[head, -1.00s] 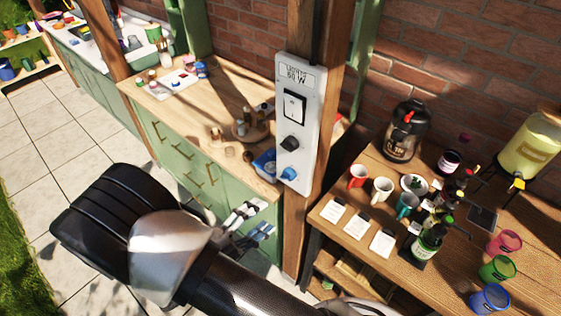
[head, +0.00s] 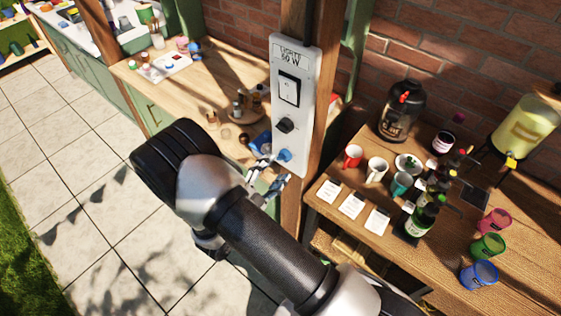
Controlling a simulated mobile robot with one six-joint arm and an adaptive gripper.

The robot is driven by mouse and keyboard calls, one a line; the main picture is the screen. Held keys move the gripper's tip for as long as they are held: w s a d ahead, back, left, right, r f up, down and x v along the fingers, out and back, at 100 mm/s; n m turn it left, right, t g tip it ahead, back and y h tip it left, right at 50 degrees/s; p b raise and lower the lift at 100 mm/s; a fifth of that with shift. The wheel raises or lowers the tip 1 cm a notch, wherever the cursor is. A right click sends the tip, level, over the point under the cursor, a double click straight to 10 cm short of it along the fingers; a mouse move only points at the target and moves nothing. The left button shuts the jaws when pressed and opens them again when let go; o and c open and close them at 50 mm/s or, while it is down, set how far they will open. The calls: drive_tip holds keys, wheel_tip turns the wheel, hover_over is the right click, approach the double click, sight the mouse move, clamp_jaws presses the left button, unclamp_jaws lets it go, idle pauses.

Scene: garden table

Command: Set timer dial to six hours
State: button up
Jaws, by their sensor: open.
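A white control panel (head: 305,75) is fixed upright to a wooden post. My gripper (head: 270,174) is open, just below and left of the blue knob. Its fingertips are close to that knob; I cannot tell whether they touch it.
Behind, left of the post, a wooden counter (head: 195,88) over green cabinets holds small items. The paved floor (head: 60,175) at left is clear.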

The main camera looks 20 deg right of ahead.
sight(282, 160)
drive_tip(key=shift+x, duration=2.1)
drive_tip(key=shift+c, duration=0.3)
drive_tip(key=c, duration=1)
